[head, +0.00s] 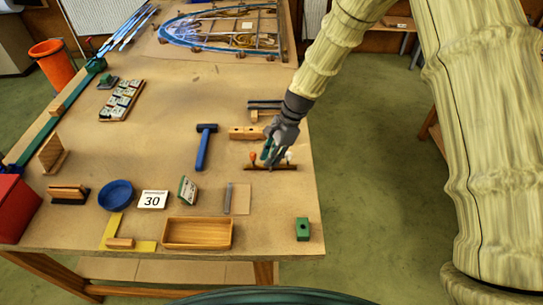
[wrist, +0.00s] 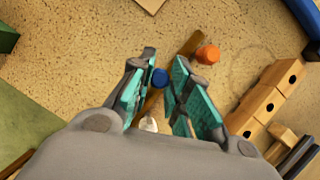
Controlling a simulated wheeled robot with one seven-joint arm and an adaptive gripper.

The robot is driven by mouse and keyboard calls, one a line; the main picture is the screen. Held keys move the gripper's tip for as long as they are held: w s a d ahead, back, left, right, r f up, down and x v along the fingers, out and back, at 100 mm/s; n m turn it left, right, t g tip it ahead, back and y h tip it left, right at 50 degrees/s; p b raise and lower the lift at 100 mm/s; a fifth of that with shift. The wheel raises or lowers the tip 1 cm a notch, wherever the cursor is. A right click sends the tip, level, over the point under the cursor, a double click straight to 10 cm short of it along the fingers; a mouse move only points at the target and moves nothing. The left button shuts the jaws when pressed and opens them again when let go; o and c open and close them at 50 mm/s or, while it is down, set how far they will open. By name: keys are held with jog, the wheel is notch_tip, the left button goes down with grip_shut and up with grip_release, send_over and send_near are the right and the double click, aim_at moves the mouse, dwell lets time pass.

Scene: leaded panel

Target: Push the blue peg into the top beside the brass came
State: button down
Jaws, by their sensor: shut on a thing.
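My gripper (head: 271,152) points down over a dark wooden peg rack (head: 258,168) near the table's right edge. In the wrist view, its teal-padded fingers (wrist: 162,78) are shut on the blue peg (wrist: 160,77), seen end-on between them. In the head view the fingers hide this peg. An orange peg (head: 253,155) and a white peg (head: 289,156) stand in the rack on either side; the orange peg (wrist: 208,54) and white peg (wrist: 148,124) also show in the wrist view. The leaded panel (head: 214,47) lies at the far end; I cannot make out its brass came.
A wooden block with holes (head: 246,133) and dark bars (head: 264,104) lie just beyond the rack. A blue hammer (head: 203,147) lies to the left. A wooden tray (head: 197,234) and a green block (head: 303,229) are nearer. The table middle is fairly clear.

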jog(key=shift+f, duration=0.4)
jog(key=c, duration=1.3)
grip_release()
jog(key=shift+o, duration=0.2)
jog(key=shift+r, duration=0.15)
jog(key=v, duration=1.1)
jog(key=shift+d+r, duration=0.3)
